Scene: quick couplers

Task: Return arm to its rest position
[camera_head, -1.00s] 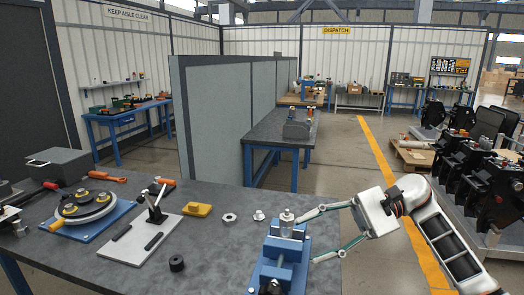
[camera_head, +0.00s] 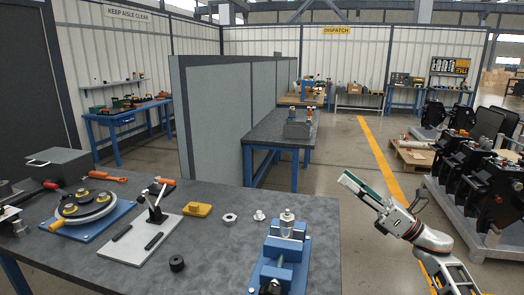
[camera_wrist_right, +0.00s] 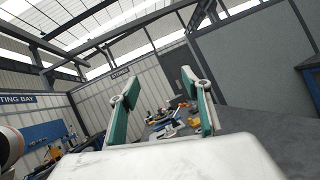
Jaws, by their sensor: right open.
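My right gripper (camera_head: 352,184) is off the right edge of the grey workbench (camera_head: 215,262), above the floor, with nothing in it. In the right wrist view its two green-sided fingers (camera_wrist_right: 163,112) stand wide apart, with the bench far off between them. On the bench, a blue vise (camera_head: 283,250) stands near the right edge with a silver coupler piece (camera_head: 287,216) upright at its top. My left gripper is not in view.
The bench also holds a yellow block (camera_head: 197,209), a black ring (camera_head: 177,263), a toggle clamp on a white plate (camera_head: 133,243) and a round fixture on a blue plate (camera_head: 82,233). Black machinery on a pallet (camera_head: 482,185) stands to the right. Open floor lies between.

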